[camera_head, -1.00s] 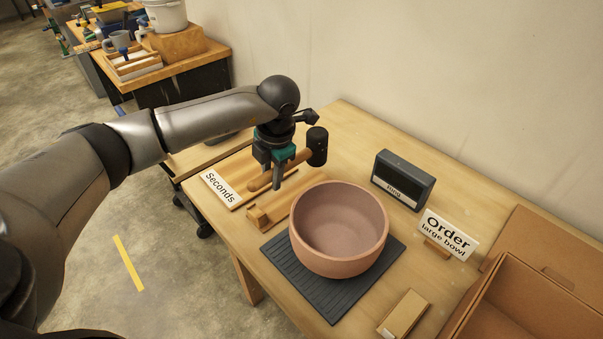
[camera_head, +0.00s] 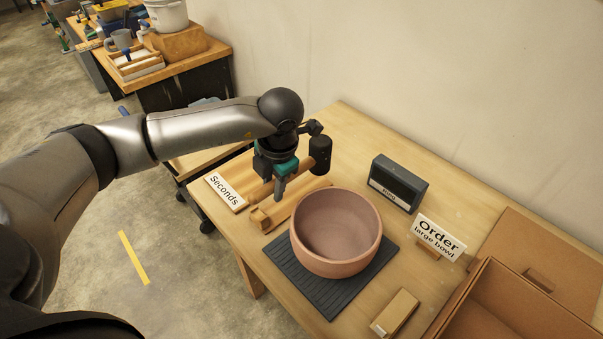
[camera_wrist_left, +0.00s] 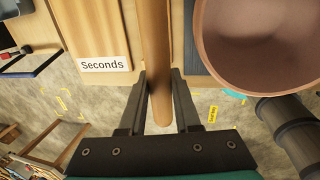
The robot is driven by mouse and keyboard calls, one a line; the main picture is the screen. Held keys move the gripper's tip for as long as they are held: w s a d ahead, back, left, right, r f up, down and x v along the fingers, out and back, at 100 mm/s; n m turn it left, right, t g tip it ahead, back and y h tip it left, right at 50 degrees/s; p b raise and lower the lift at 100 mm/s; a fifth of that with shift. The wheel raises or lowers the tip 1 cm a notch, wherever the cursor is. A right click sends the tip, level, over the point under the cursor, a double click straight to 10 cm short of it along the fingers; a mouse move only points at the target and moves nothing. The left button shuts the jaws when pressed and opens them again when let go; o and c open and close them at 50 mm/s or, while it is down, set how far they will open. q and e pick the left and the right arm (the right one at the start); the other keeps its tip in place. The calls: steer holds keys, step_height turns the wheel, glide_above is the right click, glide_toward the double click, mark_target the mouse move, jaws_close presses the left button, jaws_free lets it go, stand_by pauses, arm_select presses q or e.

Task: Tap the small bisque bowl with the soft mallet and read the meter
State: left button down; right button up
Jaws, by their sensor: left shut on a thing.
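My left gripper (camera_head: 278,192) is shut on the wooden handle of the mallet. The mallet's dark cylindrical head (camera_head: 320,155) points to the right, behind the bowl's left rim. The handle (camera_wrist_left: 158,60) runs between the two fingers in the left wrist view. A pinkish clay bowl (camera_head: 335,262) stands upright on a dark ribbed mat (camera_head: 300,284); the mallet head looks apart from it. The bowl also shows in the left wrist view (camera_wrist_left: 262,62). The meter (camera_head: 398,182) is a dark grey box behind the bowl; its screen looks dark, with no reading legible. My right gripper is not in view.
An "Order large bowl" card (camera_head: 438,236) stands right of the meter. A "Seconds" card (camera_head: 225,192) lies by wooden boards at left. A wooden rest (camera_head: 268,216) lies left of the bowl. An open cardboard box (camera_head: 500,305) and a small block (camera_head: 396,313) are at front right.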

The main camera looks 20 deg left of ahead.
arm_select(q)
steer(key=s+d+r+p, duration=0.5)
steer(key=s+r+p, duration=0.3)
steer(key=shift+s+d, duration=0.15)
steer(key=shift+s, duration=0.15)
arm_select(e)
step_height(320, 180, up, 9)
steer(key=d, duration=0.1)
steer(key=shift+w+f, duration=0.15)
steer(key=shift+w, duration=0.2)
